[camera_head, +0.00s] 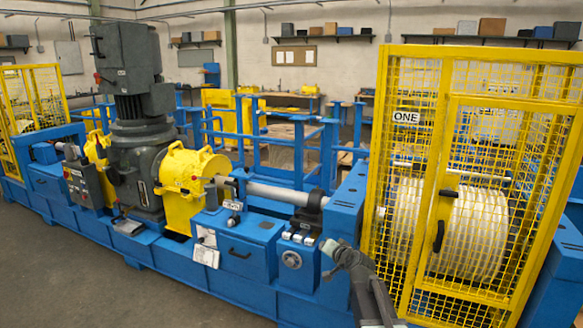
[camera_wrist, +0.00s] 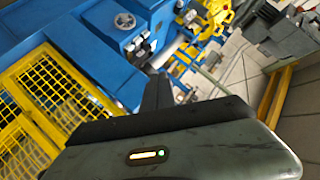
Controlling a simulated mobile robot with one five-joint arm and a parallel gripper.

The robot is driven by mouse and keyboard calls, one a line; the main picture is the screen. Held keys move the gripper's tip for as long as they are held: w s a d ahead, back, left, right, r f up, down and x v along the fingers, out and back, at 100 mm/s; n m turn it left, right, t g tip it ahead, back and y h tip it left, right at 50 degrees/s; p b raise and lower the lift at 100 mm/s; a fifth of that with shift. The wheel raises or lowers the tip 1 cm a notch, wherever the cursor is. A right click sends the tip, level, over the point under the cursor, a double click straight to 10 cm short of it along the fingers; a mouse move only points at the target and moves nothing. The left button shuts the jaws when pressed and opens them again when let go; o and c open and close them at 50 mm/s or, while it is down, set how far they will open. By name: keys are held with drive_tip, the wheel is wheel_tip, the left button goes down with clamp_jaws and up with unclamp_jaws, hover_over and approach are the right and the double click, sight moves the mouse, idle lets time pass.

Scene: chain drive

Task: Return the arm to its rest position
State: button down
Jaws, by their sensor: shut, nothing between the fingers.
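My arm comes up from the lower edge of the head view, right of centre, in front of the blue machine bed. In the wrist view the dark gripper fingers (camera_wrist: 157,92) are together and hold nothing. The grey wrist housing with a lit orange and green indicator fills the lower part of that view.
A yellow mesh cage (camera_head: 445,300) marked ONE, around a white drum (camera_head: 450,230), stands to the right. A grey motor (camera_head: 130,100), yellow housings (camera_head: 185,185) and a grey shaft (camera_head: 275,193) line the blue bed. Grey floor (camera_head: 60,270) is clear at lower left.

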drive_tip(key=s+a+f+n+g, duration=0.1)
drive_tip(key=s+f+n+g, duration=0.4)
drive_tip(key=s+f, duration=0.6)
drive_tip(key=s+d+f+g+h, duration=0.2)
drive_tip(key=s+d+g, duration=0.1)
drive_tip(key=s, duration=0.6)
drive_tip(key=s+d+f+g+h, duration=0.2)
drive_tip(key=s+g, duration=0.3)
drive_tip(key=s, duration=0.5)
drive_tip(key=shift+s+d, duration=0.2)
drive_tip(key=shift+d, duration=0.35)
